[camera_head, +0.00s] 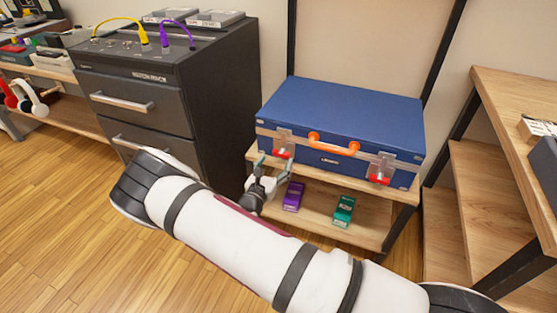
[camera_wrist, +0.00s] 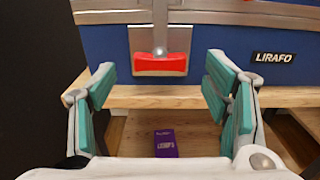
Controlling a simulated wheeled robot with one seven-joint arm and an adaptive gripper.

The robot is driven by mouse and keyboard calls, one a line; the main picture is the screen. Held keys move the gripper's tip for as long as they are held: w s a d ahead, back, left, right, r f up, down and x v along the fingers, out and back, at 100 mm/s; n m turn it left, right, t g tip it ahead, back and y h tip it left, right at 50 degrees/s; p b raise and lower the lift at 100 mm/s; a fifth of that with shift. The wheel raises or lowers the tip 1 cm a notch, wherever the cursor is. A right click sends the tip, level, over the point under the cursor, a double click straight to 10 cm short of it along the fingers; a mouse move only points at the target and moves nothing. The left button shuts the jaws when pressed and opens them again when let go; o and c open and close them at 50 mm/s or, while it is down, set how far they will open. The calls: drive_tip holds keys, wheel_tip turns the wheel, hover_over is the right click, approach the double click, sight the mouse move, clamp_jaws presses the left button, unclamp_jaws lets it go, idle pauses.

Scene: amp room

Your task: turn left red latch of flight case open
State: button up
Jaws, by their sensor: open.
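The blue flight case (camera_head: 345,112) lies closed on the upper shelf of a wooden rack, with an orange handle (camera_head: 333,145) at its front. The left red latch (camera_head: 281,153) sits on a metal plate on the front face. It also shows in the wrist view (camera_wrist: 160,64), level and centred between the fingers. The right red latch (camera_head: 379,179) is near the case's right end. My gripper (camera_head: 268,172) is open and empty just in front of the left latch. In the wrist view its teal-padded fingers (camera_wrist: 165,92) stand apart on either side, not touching the latch.
The shelf edge (camera_wrist: 185,97) runs just below the latch. A dark drawer cabinet (camera_head: 215,90) stands left of the case, a wooden shelf unit (camera_head: 520,130) right.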

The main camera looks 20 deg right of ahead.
sight(280, 155)
drive_tip(key=shift+b+x, duration=0.3)
drive_tip(key=shift+x, duration=1.45)
drive_tip(key=c, duration=1.2)
drive_tip(key=shift+o, duration=0.2)
